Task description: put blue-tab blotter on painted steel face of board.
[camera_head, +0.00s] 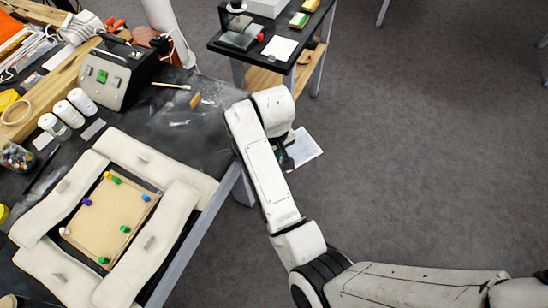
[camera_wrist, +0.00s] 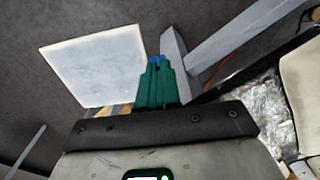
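My gripper (camera_wrist: 156,66) shows its green fingers close together in the wrist view, with a bit of blue tab between the tips. A flat white square, the blotter (camera_wrist: 95,66), extends from there to the left, clear of any surface. In the head view the blotter (camera_head: 304,148) hangs over the floor just right of the bench, and my wrist hides part of it. A tan board (camera_head: 100,218) with coloured pegs lies on the bench inside pale padded bars. I cannot tell which surface is the painted steel face.
The dark bench (camera_head: 215,125) holds a control box (camera_head: 118,74), white jars (camera_head: 82,102) and a brush (camera_head: 171,86). A side table (camera_head: 262,62) at the top carries a white card (camera_head: 280,47) and small blocks. Grey floor (camera_head: 430,130) at right is clear.

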